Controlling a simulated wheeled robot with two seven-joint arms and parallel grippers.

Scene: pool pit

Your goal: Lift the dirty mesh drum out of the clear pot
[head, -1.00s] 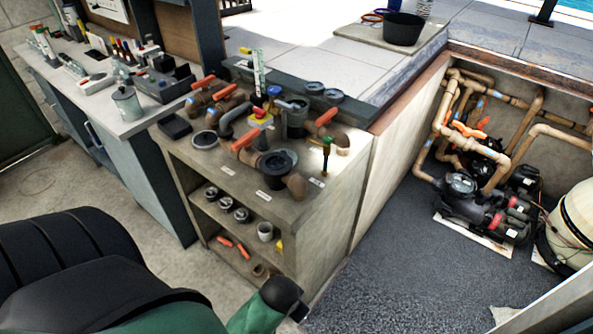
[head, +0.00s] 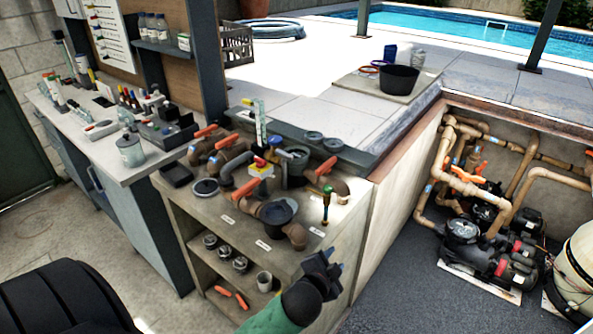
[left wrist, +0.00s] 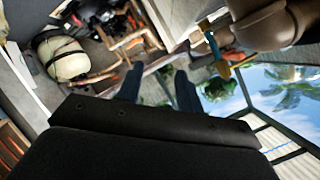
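A black pump (head: 482,258) stands in the pit at the right, with a round, glassy-looking pot lid (head: 462,230) on top that seems to be in place. This may be the clear pot. I cannot make out a mesh drum inside it. My left gripper (head: 328,266) is in front of the shelf unit, well left of the pump. In the left wrist view my left gripper (left wrist: 158,88) has two dark blue fingers standing apart with nothing between them. My right gripper is not in view.
Brown pipes (head: 462,180) rise behind the pump. A cream tank (head: 580,255) stands right of it. Dark floor (head: 410,290) lies clear in front.

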